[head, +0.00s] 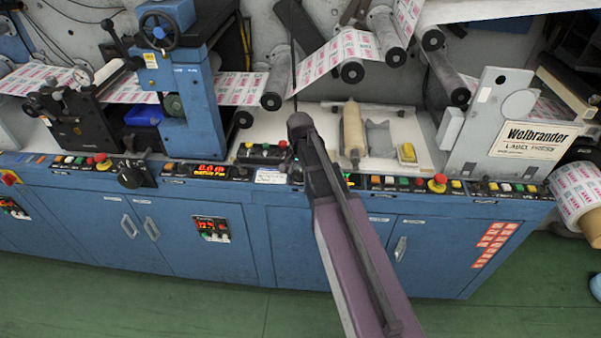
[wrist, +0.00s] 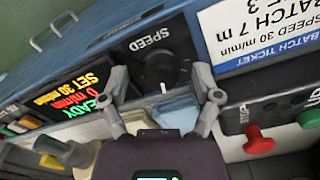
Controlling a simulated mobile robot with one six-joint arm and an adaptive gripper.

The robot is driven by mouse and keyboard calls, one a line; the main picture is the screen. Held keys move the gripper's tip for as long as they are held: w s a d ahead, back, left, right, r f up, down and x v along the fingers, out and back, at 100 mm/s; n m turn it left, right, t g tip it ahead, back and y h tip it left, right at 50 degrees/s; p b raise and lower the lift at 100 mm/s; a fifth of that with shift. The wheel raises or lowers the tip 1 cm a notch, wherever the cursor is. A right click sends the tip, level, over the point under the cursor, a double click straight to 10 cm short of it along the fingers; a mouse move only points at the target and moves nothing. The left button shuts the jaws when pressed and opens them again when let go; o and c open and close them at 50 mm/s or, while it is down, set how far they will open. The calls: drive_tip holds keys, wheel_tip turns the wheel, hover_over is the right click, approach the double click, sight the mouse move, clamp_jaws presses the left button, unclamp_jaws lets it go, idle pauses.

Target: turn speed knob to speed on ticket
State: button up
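The black speed knob (wrist: 160,68) sits under the label SPEED on the console in the wrist view, with a white mark at its lower edge. My gripper (wrist: 168,90) is open, one finger on each side of the knob in the picture; I cannot tell whether they touch it. The display (wrist: 68,88) reads 0 m/min, SET 30 m/min, READY; it also shows in the head view (head: 208,170). The white batch ticket (wrist: 255,42) right of the knob reads SPEED 30 m/min; it also shows in the head view (head: 270,176).
A red stop button (wrist: 258,142) and a green button (wrist: 310,118) stand at the lower right of the wrist view. In the head view, the blue cabinet (head: 90,225) carries a row of controls. A printed web (head: 345,50) runs over rollers above. Green floor is clear in front.

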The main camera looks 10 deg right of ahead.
drive_tip(key=shift+w+n, duration=0.1)
drive_tip(key=shift+n, duration=0.2)
